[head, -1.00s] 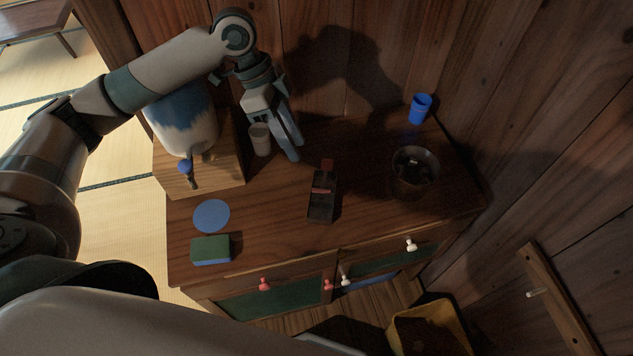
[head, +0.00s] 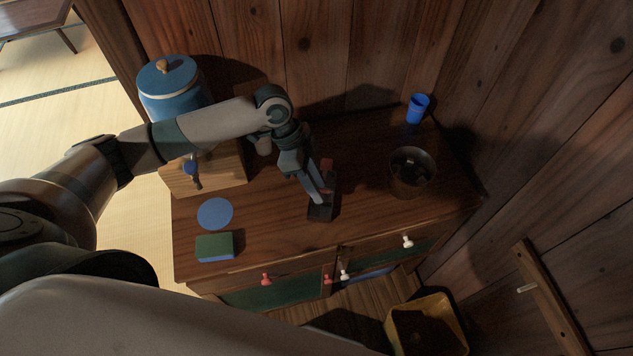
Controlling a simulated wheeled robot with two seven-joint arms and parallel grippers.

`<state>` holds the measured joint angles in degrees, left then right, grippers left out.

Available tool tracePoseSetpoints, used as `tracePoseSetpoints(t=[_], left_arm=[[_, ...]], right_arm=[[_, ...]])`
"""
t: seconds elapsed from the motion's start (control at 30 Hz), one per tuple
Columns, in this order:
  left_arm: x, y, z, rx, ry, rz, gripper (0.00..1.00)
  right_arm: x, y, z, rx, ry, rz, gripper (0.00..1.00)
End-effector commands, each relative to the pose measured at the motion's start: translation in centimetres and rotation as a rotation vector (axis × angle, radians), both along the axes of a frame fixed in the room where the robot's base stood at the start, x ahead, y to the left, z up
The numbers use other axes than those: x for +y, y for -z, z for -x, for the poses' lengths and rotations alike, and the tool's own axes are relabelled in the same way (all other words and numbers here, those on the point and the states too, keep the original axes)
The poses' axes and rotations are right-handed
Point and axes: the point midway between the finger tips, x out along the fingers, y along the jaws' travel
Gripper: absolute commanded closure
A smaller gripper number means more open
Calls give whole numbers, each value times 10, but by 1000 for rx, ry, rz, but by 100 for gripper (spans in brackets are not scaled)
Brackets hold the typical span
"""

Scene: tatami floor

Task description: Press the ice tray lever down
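The ice tray (head: 320,212) is a small dark oblong piece with red parts, lying on the wooden cabinet top near its front middle. A red end (head: 327,164) shows at its far side; I cannot tell how far its lever is raised, as my fingers cover the middle. My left gripper (head: 319,196) points down over the tray, its fingers together with nothing seen between them. Its fingertips are at or just above the tray; contact cannot be told. My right gripper is not in view.
A dark pot (head: 412,187) and a blue cup (head: 417,108) stand to the right. A blue lidded jar (head: 168,78) stands back left by a wooden box (head: 222,172). A blue disc (head: 215,213) and a green sponge (head: 214,247) lie front left. A wooden wall closes the back.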

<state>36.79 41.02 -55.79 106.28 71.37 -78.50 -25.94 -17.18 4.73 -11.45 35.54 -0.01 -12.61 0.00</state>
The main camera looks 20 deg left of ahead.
Motion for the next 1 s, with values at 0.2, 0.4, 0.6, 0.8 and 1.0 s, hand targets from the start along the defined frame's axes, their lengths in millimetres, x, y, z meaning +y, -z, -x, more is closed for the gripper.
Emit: tracePoseSetpoints(t=[0.2, 0.4, 0.6, 0.8, 1.0], left_arm=[[0, 1, 0, 0, 0, 0, 70], [0, 1, 0, 0, 0, -1, 100], [0, 0, 0, 0, 0, -1, 100], [0, 0, 0, 0, 0, 0, 100], [0, 0, 0, 0, 0, 0, 100]], right_arm=[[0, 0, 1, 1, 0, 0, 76], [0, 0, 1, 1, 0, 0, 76], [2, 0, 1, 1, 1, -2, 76], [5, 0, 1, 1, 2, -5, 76], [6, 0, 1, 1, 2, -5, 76]])
